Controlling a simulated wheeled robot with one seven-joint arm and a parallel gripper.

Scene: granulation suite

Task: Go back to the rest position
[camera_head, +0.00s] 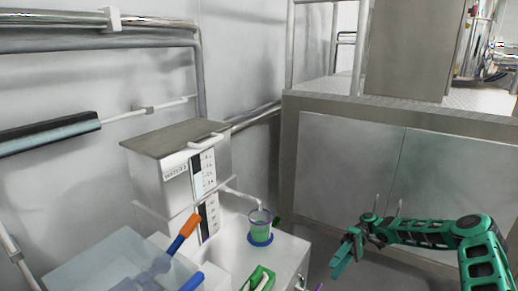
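My teal and black arm reaches in from the lower right in the head view. Its end, with my gripper (343,256), hangs low in front of the grey cabinet doors, to the right of the white bench. It is apart from the bench and the cup. The fingers are too small and unclear to tell whether they are open or shut. I see nothing clearly held.
A white machine (180,165) stands on the bench (285,255) by the wall. Its spout reaches toward a green cup (260,222) with a blue base. A clear bin (85,270) holds blue tools. A steel cabinet (345,165) stands behind my arm.

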